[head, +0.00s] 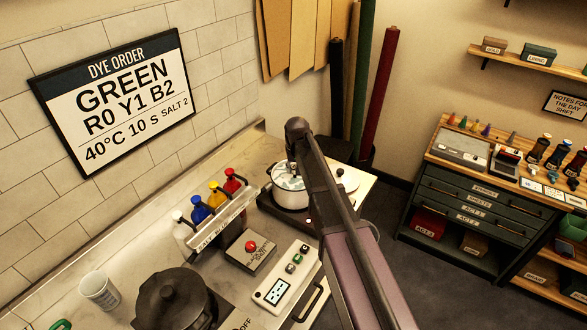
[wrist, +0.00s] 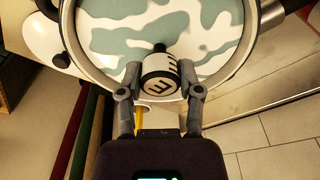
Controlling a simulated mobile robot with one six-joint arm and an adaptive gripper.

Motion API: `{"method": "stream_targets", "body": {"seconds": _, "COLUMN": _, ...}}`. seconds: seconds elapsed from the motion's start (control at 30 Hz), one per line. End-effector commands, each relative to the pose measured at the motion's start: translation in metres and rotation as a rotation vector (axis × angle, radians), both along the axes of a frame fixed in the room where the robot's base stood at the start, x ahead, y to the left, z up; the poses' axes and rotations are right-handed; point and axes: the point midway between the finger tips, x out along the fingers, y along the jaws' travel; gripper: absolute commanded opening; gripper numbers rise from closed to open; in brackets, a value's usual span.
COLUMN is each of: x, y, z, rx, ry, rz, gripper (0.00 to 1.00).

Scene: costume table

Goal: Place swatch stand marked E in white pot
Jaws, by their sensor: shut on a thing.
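The white pot (head: 291,196) sits on a dark plate on the counter, left of my arm. Its round rim and blotchy white and grey-green inside fill the top of the wrist view (wrist: 215,83). My gripper (wrist: 161,92) is shut on the swatch stand marked E (wrist: 160,72), a small white cylinder with a black band and knob. The stand shows over the pot's opening, near the rim; how high it is I cannot tell. In the head view my gripper (head: 291,168) is at the pot's opening, small and partly hidden by my arm.
A rack of coloured bottles (head: 222,215), a red button box (head: 250,250), a control panel (head: 287,274) and a dark lidded pot (head: 172,299) stand left and in front of the pot. A white lid (head: 346,180) lies right of it. Fabric rolls (head: 380,95) stand behind.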

Motion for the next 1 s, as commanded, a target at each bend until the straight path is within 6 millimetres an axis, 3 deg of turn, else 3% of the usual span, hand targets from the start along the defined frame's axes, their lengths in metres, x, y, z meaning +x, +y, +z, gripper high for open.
{"method": "stream_targets", "body": {"seconds": 0.07, "x": 0.0001, "y": -0.0001, "z": 0.0002, "rx": 0.0, "ry": 0.0, "rz": 0.0, "gripper": 0.0}}
{"method": "stream_targets", "body": {"seconds": 0.1, "x": 0.0001, "y": -0.0001, "z": 0.0002, "rx": 0.0, "ry": 0.0, "rz": 0.0, "gripper": 0.5}}
{"method": "stream_targets", "body": {"seconds": 0.23, "x": 0.0001, "y": -0.0002, "z": 0.0002, "rx": 0.0, "ry": 0.0, "rz": 0.0, "gripper": 0.87}}
{"method": "stream_targets", "body": {"seconds": 0.53, "x": 0.0001, "y": -0.0002, "z": 0.0001, "rx": 0.0, "ry": 0.0, "rz": 0.0, "gripper": 0.87}}
{"method": "stream_targets", "body": {"seconds": 0.57, "x": 0.0, "y": -0.0002, "z": 0.0, "rx": 0.0, "ry": 0.0, "rz": 0.0, "gripper": 0.9}}
{"method": "stream_targets", "body": {"seconds": 0.6, "x": 0.0, "y": -0.0002, "z": 0.0, "rx": 0.0, "ry": 0.0, "rz": 0.0, "gripper": 1.0}}
{"method": "stream_targets", "body": {"seconds": 1.0, "x": 0.0, "y": -0.0001, "z": 0.0003, "rx": 0.0, "ry": 0.0, "rz": 0.0, "gripper": 1.0}}
